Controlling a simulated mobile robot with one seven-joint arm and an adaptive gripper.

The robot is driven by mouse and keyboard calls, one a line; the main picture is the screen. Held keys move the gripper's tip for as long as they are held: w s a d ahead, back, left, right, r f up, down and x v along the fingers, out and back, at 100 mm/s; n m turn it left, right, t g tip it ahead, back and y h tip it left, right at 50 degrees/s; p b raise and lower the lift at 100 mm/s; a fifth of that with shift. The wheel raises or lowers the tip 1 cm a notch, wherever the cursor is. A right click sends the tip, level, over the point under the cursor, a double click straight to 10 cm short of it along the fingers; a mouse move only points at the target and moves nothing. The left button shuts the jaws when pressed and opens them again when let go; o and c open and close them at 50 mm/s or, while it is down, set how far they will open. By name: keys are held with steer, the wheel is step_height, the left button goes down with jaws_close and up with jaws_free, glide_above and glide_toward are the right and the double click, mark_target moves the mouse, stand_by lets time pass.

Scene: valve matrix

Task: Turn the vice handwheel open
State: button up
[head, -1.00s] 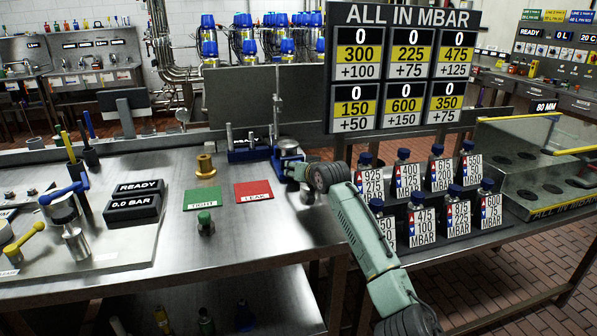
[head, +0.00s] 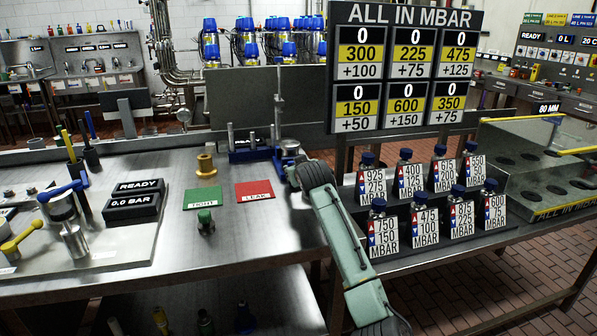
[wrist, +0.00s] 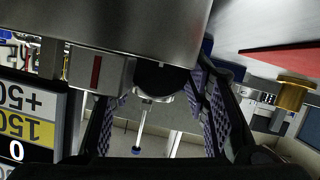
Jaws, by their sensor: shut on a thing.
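The vice (head: 288,148) has a blue body and a round silver top, and stands near the back right of the steel bench. My gripper (wrist: 160,92) is at its front right side, largely hidden by my own wrist in the head view. In the wrist view, which is upside down, its two purple-padded fingers stand either side of a dark round part (wrist: 160,78) under a large silver cylinder. The gripper is shut on this part, apparently the vice handwheel. The exact contact and the wheel's angle are hard to see.
A red LEAK mat (head: 255,191) and a green TIGHT mat (head: 202,198) lie left of the vice. A brass piece (head: 206,166) stands behind the green mat. Several labelled bottles stand on a rack (head: 450,232) at the right.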

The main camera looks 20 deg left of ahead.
steer(key=o, duration=1.1)
steer(key=shift+o, duration=0.2)
steer(key=v, duration=1.2)
